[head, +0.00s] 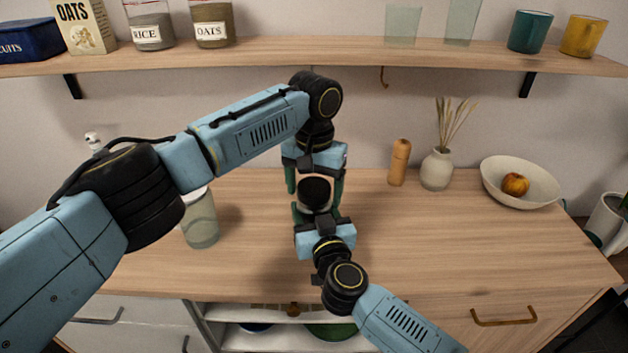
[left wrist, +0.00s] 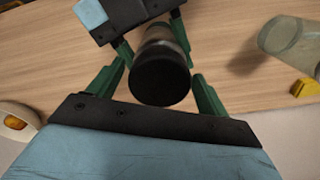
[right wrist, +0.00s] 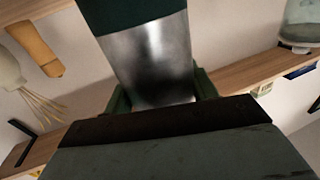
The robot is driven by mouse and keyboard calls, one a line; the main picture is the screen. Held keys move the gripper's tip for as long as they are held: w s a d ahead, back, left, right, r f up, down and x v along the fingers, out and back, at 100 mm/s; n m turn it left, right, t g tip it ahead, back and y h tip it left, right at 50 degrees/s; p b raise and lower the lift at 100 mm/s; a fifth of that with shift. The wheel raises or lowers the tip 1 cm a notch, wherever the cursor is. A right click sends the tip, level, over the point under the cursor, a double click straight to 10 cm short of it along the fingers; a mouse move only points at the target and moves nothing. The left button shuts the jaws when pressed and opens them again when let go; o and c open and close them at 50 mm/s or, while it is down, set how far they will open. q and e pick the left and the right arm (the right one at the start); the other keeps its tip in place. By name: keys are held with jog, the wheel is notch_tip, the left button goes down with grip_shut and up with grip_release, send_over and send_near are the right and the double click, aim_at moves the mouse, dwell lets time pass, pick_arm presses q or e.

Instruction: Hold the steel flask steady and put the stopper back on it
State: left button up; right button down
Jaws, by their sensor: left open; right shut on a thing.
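The steel flask (right wrist: 155,65) has a bare metal body with a dark green part, seen upside down in the right wrist view. My right gripper (head: 316,213) is shut on it and holds it above the wooden counter. The black stopper (left wrist: 160,80) is at the flask's top end, and it also shows in the head view (head: 314,190). I cannot tell whether it is fully seated. My left gripper (head: 315,184) is open, with its green fingers on either side of the stopper and visible gaps in the left wrist view.
A glass jar (head: 200,222) stands on the counter at left. A wooden mill (head: 399,163), a vase (head: 437,169) and a bowl (head: 497,184) stand at the back right. A shelf (head: 300,50) runs above. The counter right of the grippers is clear.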

pick_arm(q)
jog(key=c, duration=1)
jog(key=m, duration=0.5)
jog(key=o, duration=1.2)
notch_tip(320, 180, up, 12)
